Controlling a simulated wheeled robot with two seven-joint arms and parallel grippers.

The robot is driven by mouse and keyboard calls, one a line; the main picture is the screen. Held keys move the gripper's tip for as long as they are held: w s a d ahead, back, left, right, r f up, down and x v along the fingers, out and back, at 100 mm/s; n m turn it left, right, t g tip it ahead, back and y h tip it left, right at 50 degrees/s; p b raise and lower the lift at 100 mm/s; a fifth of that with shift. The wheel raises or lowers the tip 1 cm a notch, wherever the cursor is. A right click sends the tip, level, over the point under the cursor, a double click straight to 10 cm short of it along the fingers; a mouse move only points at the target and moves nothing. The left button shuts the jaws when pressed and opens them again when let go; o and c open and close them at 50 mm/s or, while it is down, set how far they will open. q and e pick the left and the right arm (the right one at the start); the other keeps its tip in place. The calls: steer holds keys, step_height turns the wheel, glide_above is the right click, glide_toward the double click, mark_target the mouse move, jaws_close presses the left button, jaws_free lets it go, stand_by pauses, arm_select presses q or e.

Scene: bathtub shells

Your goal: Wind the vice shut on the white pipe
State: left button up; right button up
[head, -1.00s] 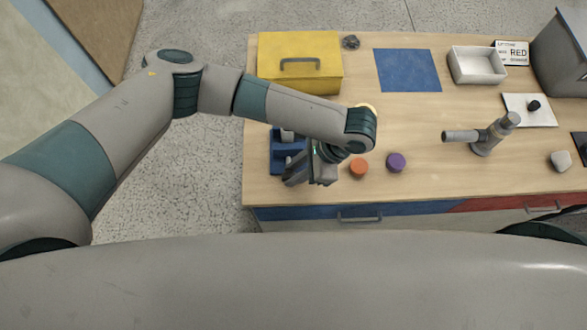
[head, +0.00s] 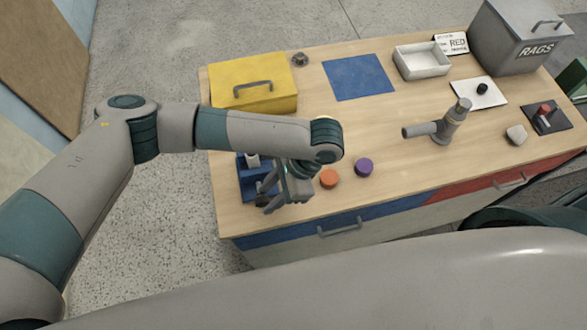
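The blue vice (head: 246,184) stands at the left front corner of the workbench, partly hidden behind my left gripper and wrist. A short pale upright cylinder (head: 252,160), which looks like the white pipe, shows at the back of the vice. I cannot tell how close the jaws are to it. My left gripper (head: 266,198) is low at the front right side of the vice, with its fingers pointing left. The vice's handle is not clearly visible, and I cannot tell whether the fingers hold it. My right gripper is out of view.
Orange (head: 329,178) and purple (head: 364,167) round pieces lie just right of my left gripper. A yellow box (head: 256,100) stands behind the vice. A grey pipe-like fixture (head: 440,128) stands farther right. The blue mat (head: 358,78) is bare.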

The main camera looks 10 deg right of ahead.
arm_select(q)
steer(key=b+v, duration=0.4)
steer(key=v, duration=1.1)
steer(key=shift+s+d+r, duration=0.15)
steer(key=shift+d+r, duration=0.1)
steer(key=shift+r, duration=0.05)
steer(key=shift+d, duration=0.1)
